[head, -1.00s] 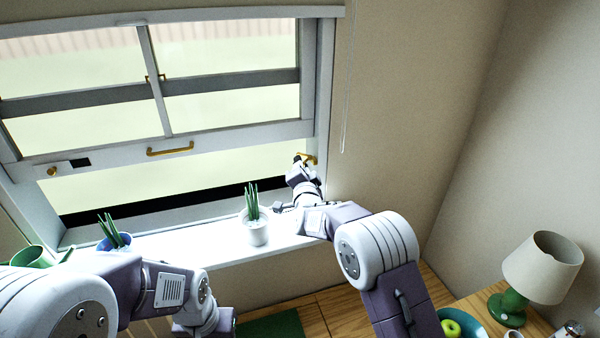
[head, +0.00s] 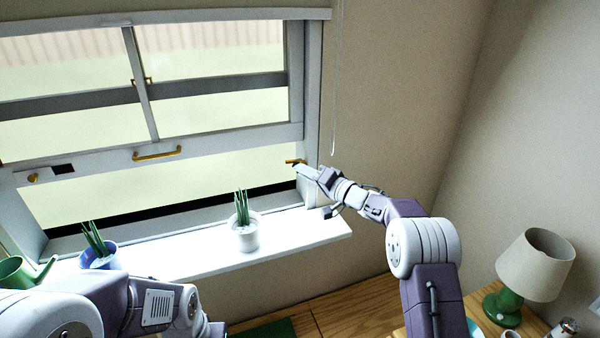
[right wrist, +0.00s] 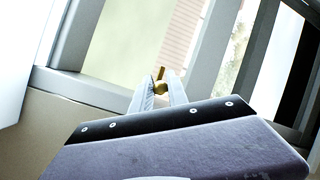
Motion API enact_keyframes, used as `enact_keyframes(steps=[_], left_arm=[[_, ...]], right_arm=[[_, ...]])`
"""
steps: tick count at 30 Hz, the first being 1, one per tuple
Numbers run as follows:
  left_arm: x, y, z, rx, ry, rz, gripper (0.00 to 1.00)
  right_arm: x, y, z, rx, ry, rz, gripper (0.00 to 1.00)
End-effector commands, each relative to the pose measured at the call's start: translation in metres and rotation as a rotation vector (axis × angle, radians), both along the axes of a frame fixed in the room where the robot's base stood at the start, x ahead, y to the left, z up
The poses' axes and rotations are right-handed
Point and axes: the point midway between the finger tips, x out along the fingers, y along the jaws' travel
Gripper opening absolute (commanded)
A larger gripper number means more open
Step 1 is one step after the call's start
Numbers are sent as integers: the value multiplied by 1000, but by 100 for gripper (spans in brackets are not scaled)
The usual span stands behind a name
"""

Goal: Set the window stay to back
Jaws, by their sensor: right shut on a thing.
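The window stay (head: 294,161) is a small brass piece at the right side of the window frame, just above the sill. It also shows in the right wrist view (right wrist: 161,86), between the tips of two pale fingers. My right gripper (head: 299,168) reaches it from the lower right and is shut on it; in the right wrist view the fingers (right wrist: 160,92) partly cover the brass. Which way the stay is set is hard to tell at this size. My left arm is low at the left, and its gripper is out of view.
A white pot plant (head: 243,236) and a blue pot plant (head: 99,256) stand on the white sill (head: 185,255), with a green watering can (head: 22,272) at far left. A brass handle (head: 157,154) is on the sash. A lamp (head: 535,266) stands at lower right.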

Motion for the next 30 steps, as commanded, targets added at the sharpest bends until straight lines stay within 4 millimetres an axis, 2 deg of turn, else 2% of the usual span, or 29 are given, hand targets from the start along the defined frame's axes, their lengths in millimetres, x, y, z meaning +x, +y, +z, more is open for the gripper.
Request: enact_keyframes(steps=[4,18,19,21,30], left_arm=[[0,0,-6,0,0,0,41],[0,0,-6,0,0,0,41],[0,0,-6,0,0,0,41],[0,0,-6,0,0,0,41],[0,0,-6,0,0,0,41]], right_arm=[[2,-4,4,5,-11,20,0],[2,-5,8,6,-12,28,0],[3,-5,8,6,-12,28,28],[2,-5,8,6,-12,28,42],[1,-3,4,4,-7,33,42]])
